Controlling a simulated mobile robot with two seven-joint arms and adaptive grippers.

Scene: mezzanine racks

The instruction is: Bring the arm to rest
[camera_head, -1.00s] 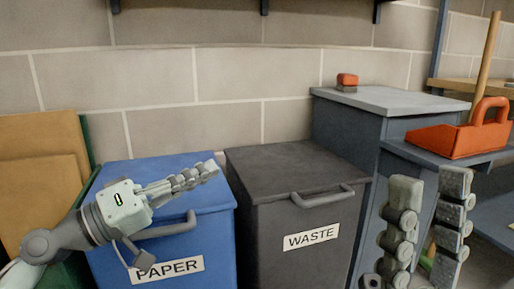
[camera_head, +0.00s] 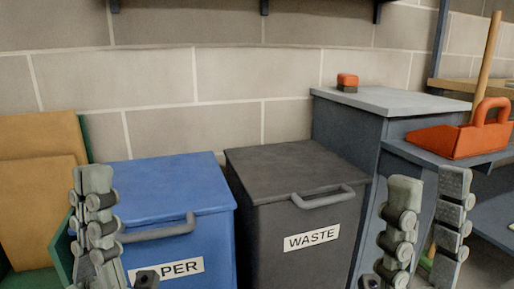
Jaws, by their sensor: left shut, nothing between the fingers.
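My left gripper (camera_head: 94,192) points upright at the lower left, in front of the blue bin's left side. Its fingers are together with nothing between them, and it hides part of the bin's PAPER label. My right gripper (camera_head: 428,190) stands upright at the lower right, in front of the grey cabinet and shelf. Its two fingers are apart with a clear gap and nothing between them.
A blue paper bin (camera_head: 170,180) and a dark grey waste bin (camera_head: 295,170) stand side by side, lids closed. A grey cabinet (camera_head: 392,100) bears a small orange-red object (camera_head: 347,82). An orange dustpan (camera_head: 455,141) lies on a shelf. Cardboard (camera_head: 35,200) stands at left.

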